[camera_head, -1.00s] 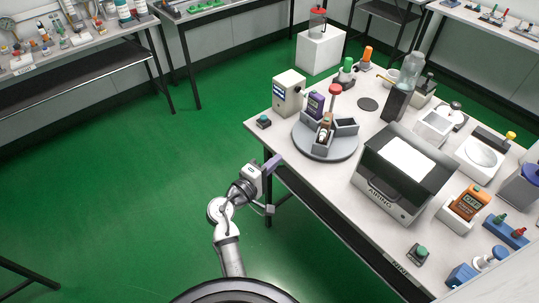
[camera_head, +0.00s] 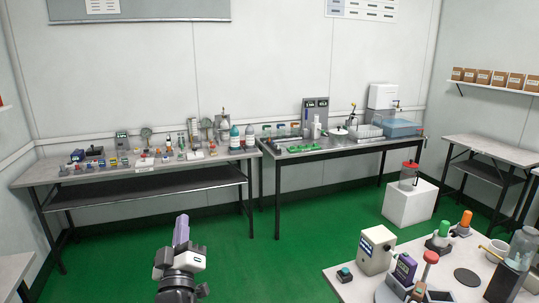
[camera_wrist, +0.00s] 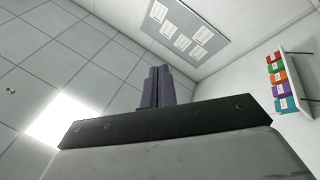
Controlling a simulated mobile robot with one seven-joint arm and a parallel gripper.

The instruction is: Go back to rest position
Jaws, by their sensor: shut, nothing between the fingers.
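My gripper (camera_head: 181,230) stands at the bottom of the head view, left of centre, with its purple-grey fingers pointing up. It is over the green floor, apart from the tables and touching nothing. In the wrist view the two fingers (camera_wrist: 158,86) are pressed together with nothing between them. Behind them are the ceiling and the upper wall.
A table (camera_head: 345,289) with handheld testers is at the lower right. Benches with small devices line the back wall, one at left (camera_head: 40,177) and one at centre (camera_head: 300,153). A white cube (camera_head: 408,204) stands on the floor. The green floor (camera_head: 270,260) between is clear.

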